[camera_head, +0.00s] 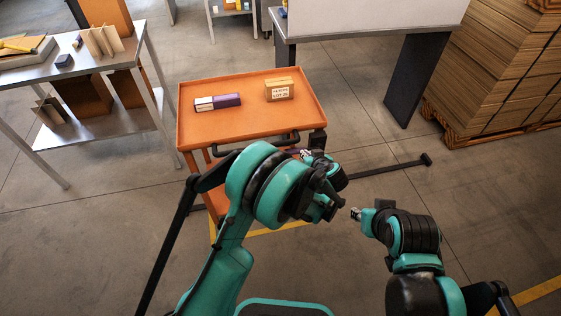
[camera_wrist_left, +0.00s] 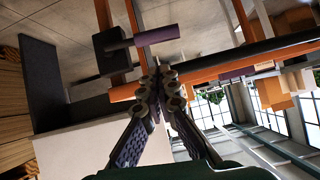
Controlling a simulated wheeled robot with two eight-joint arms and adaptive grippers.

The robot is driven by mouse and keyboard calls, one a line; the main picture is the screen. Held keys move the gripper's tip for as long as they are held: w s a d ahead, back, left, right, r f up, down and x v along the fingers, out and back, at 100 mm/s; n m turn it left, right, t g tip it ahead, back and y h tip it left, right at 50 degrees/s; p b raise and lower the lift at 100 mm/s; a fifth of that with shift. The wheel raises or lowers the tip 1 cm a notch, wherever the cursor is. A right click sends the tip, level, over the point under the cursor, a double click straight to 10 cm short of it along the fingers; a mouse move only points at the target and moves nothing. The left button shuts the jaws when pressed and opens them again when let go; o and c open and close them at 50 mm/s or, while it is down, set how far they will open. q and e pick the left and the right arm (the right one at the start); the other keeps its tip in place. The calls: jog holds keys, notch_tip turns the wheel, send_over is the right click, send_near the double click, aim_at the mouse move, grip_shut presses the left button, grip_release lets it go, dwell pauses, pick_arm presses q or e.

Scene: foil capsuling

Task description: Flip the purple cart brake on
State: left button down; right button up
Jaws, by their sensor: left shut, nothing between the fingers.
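The orange cart (camera_head: 250,122) stands in front of me, with a dark push handle on its near side. In the left wrist view the cart brake is a purple cylindrical grip (camera_wrist_left: 157,36) on a black block (camera_wrist_left: 112,43), beside the orange cart frame. In the head view my left gripper (camera_head: 305,153) is at the cart's near right corner, and the brake is mostly hidden there. In the left wrist view my left gripper (camera_wrist_left: 160,73) is shut and empty, its tips close to the purple grip; contact cannot be told. My right gripper (camera_head: 356,213) is right of the cart, apart from it.
A purple-and-white box (camera_head: 218,102) and a labelled cardboard box (camera_head: 279,90) lie on the cart's tray. A metal table (camera_head: 85,75) is at the left and a dark-legged bench (camera_head: 405,80) behind. Stacked cardboard (camera_head: 500,75) stands at the right. A dark bar (camera_head: 390,168) extends right over open floor.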

pick_arm(q)
jog(key=b+x, duration=0.3)
jog(key=x, duration=0.7)
jog(key=shift+f+b, duration=0.35)
